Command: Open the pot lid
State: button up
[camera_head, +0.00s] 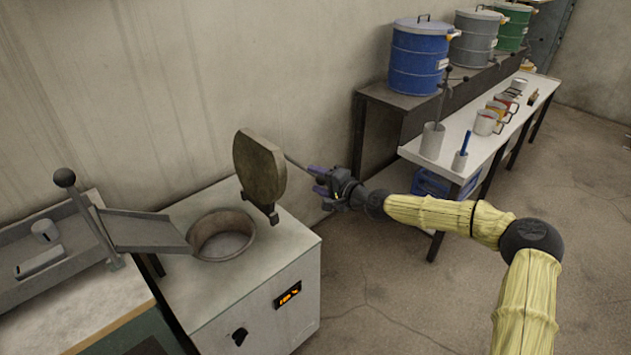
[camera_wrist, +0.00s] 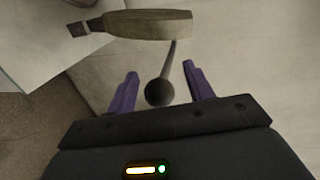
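The pot lid (camera_head: 258,170) is a thick, brownish round slab standing raised on its hinge beside the pot opening (camera_head: 222,236), which is uncovered. The lid also shows edge-on in the wrist view (camera_wrist: 150,24). Its thin handle rod (camera_head: 296,162) points toward my gripper (camera_head: 319,180) and ends in a dark ball knob (camera_wrist: 159,92). In the wrist view my gripper (camera_wrist: 161,72) is open, with its purple fingers apart on either side of the knob and rod. A gap shows on both sides, so the fingers do not grip the handle.
The pot is set in a white furnace cabinet (camera_head: 262,262) with a lit display. A grey tray and sloped chute (camera_head: 148,231) stand to its left. Open floor lies at the right.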

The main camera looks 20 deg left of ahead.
jog(key=shift+s, duration=0.1)
jog(key=v, duration=1.7)
jog(key=shift+d, duration=0.25)
